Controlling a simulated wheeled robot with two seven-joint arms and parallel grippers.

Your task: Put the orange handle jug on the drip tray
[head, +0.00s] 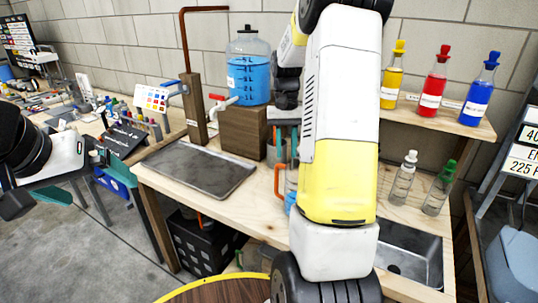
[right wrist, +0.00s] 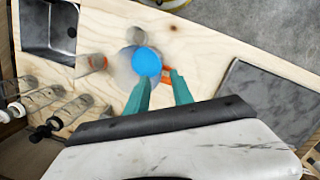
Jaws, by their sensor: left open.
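The orange handle jug (head: 290,208), holding blue liquid, stands on the wooden bench, mostly hidden behind my right arm in the head view. In the right wrist view I see it from above, its round blue inside (right wrist: 147,62) beside the orange handle (right wrist: 168,76). My right gripper (right wrist: 162,75) has its teal fingers apart at the handle; whether they touch it I cannot tell. The drip tray (head: 200,168), a dark metal sheet with a low rim, lies empty to the jug's left. It shows at right in the wrist view (right wrist: 265,102). My left gripper (head: 38,203) is open and empty at far left.
A sink (head: 412,258) is at the bench's right. Clear bottles (head: 403,178) stand behind it. Red, yellow and blue bottles (head: 433,82) stand on a shelf. A large blue water container (head: 249,75) with a tap is at the back. A wooden post (head: 193,110) stands behind the tray.

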